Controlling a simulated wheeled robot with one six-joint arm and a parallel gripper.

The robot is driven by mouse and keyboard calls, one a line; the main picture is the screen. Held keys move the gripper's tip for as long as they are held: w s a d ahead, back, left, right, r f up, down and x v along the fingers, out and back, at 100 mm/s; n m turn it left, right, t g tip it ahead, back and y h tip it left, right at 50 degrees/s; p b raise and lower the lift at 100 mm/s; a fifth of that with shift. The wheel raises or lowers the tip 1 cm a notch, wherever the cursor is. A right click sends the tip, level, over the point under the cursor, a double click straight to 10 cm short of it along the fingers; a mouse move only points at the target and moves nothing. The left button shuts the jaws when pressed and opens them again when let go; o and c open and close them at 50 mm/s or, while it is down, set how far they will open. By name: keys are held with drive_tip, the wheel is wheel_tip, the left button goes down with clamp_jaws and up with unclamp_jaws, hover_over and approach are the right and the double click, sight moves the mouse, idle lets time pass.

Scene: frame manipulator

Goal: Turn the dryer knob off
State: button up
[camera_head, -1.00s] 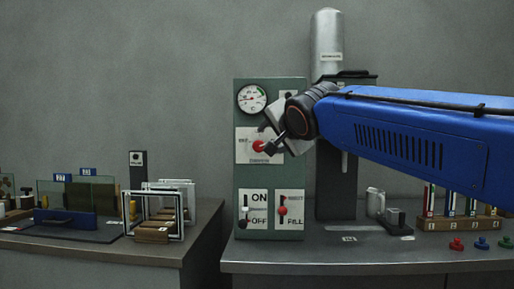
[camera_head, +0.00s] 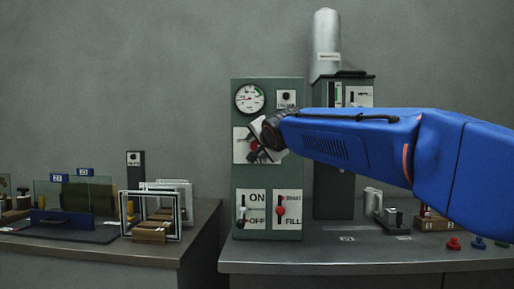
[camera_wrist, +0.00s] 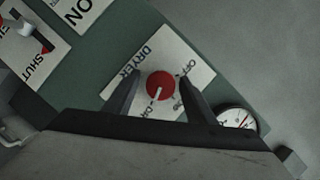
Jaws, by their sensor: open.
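The red dryer knob (camera_wrist: 160,84) sits on a white plate (camera_wrist: 200,72) marked DRYER and OFF in the wrist view. Its white pointer line aims down the picture, at a lower label and away from the OFF mark. My gripper (camera_wrist: 160,73) is open, with one dark finger on each side of the knob; gaps show between fingers and knob. In the head view the knob (camera_head: 254,145) is partly hidden by my gripper (camera_head: 257,143), which is close in front of the green panel (camera_head: 240,185).
A round gauge (camera_head: 249,98) and a small switch (camera_head: 287,98) are above the knob. An ON/OFF lever (camera_head: 244,212) and a red FILL lever (camera_head: 280,210) are below it. A dark cabinet (camera_head: 335,195) stands to the right. White frames (camera_head: 155,215) stand on the left table.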

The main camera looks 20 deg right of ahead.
drive_tip(key=c, duration=1)
drive_tip(key=shift+c, duration=0.2)
